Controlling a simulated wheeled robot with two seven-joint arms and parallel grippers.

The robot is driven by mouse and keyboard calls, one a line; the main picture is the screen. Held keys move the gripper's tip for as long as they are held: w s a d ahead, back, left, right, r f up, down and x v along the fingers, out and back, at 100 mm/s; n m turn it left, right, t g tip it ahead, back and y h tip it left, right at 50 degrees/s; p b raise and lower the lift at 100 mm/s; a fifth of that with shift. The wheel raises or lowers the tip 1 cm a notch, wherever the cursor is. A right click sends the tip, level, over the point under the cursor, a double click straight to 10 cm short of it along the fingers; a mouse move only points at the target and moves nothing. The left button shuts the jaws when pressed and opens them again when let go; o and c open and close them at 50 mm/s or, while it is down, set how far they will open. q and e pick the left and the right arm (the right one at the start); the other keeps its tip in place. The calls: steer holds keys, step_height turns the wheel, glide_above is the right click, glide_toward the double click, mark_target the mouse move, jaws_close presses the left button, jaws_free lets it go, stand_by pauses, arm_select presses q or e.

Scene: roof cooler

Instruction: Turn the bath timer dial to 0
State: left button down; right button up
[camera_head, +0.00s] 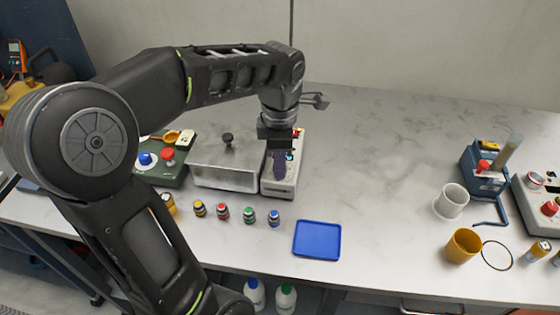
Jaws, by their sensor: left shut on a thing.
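My left gripper (279,176) points down over the narrow light-grey control box (293,183) at the right end of the steel-lidded bath (225,166). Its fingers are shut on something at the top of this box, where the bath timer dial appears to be. The fingers hide the dial, so its pointer and the 0 mark cannot be read. A small cyan patch (290,156) shows on the box just right of the fingers. My right gripper is not in view.
Small capped bottles (222,213) stand in front of the bath. A green box (165,172) with knobs is to its left. A blue tray (317,240) lies front right. A white cup (452,202) and orange cup (463,246) stand farther right. The bench middle is clear.

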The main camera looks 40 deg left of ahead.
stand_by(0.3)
arm_select(q)
steer(key=c, duration=1.1)
jaws_free()
steer(key=shift+s+d+r, duration=0.1)
steer(key=shift+r, duration=3.85)
